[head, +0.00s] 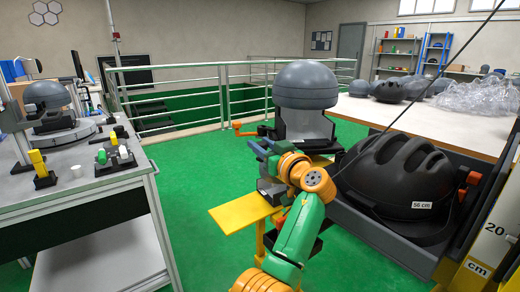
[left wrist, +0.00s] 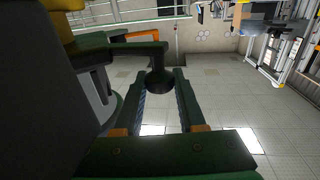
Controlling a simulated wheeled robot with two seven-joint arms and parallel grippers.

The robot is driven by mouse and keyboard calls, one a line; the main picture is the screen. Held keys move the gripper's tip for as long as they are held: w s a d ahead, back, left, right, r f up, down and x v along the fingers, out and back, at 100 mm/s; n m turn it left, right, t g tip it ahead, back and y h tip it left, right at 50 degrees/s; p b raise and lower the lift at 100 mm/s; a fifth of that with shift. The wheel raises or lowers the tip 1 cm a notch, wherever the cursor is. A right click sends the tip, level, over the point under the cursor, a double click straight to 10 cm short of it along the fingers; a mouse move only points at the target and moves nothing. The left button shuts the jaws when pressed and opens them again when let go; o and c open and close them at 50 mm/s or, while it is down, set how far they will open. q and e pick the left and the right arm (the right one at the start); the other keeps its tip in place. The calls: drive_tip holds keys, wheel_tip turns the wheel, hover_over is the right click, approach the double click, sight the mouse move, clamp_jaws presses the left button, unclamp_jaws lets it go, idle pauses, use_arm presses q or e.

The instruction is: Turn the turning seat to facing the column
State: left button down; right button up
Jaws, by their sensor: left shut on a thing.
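The turning seat (head: 306,128) is a grey block with a light face, under a smooth grey dome headform (head: 306,84), in the middle of the head view. My left arm, green and orange, reaches up to its front. My left gripper (head: 262,150) is at the seat's left front, its fingertips small in this view. In the left wrist view, the two fingers (left wrist: 160,95) are around a dark round knob (left wrist: 159,81) at the end of a dark arm (left wrist: 112,47). They are shut on this knob. My right gripper is not in view.
A black helmet (head: 400,172) marked 56 cm sits in a dark tray at right, near a yellow-and-white centimetre scale (head: 492,238). A yellow plate (head: 238,212) is left of my arm. A bench (head: 100,186) stands at left. Green floor lies clear between.

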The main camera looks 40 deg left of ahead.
use_arm(q)
drive_tip(key=shift+d, duration=0.1)
drive_tip(key=shift+f, duration=0.1)
idle(0.3)
drive_tip(key=c, duration=0.5)
unclamp_jaws()
drive_tip(key=v, duration=0.7)
drive_tip(key=shift+b, duration=0.4)
